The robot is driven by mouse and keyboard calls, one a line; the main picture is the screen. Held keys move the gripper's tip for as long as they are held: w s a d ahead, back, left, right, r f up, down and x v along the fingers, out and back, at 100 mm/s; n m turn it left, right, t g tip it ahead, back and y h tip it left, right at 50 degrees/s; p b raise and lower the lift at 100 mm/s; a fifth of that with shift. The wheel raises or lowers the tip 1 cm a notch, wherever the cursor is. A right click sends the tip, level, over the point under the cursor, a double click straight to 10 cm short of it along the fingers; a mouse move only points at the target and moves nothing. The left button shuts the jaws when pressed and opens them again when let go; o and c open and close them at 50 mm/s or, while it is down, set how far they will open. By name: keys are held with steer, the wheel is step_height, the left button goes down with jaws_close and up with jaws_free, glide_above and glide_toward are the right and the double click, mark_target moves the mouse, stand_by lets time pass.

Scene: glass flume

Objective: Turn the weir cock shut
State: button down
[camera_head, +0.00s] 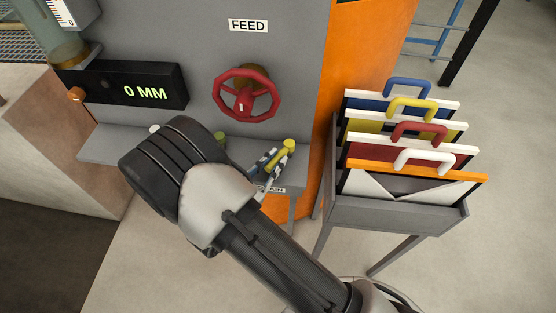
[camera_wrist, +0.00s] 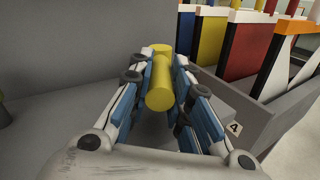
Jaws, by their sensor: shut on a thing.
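A yellow cock handle (camera_head: 289,145) sits at the right end of the grey ledge, under the red handwheel. It shows in the wrist view as a yellow bar (camera_wrist: 160,90), pointing away from me. My gripper (camera_head: 272,160) is shut on this yellow handle, with a blue-padded finger on each side (camera_wrist: 160,80). A partly hidden label (camera_head: 271,189) below ends in "AIN". I see no label reading weir. A dull yellow-green knob (camera_head: 220,138) and a white one (camera_head: 153,129) show farther left on the ledge, mostly behind my arm.
A red handwheel (camera_head: 246,94) under a "FEED" label (camera_head: 248,26) is on the grey panel. A display (camera_head: 130,88) reads 0 MM. A grey rack (camera_head: 398,215) of coloured, handled plates stands close on the right.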

steer(key=shift+w+a+f+m+g+h+b, duration=0.15)
steer(key=shift+a+m+g+h, duration=0.05)
steer(key=shift+m+g+h, duration=0.25)
steer(key=shift+w+a+f+m+g+h+b, duration=0.15)
steer(key=shift+a+m+g+h, duration=0.15)
steer(key=shift+h, duration=0.25)
steer(key=shift+d, duration=0.1)
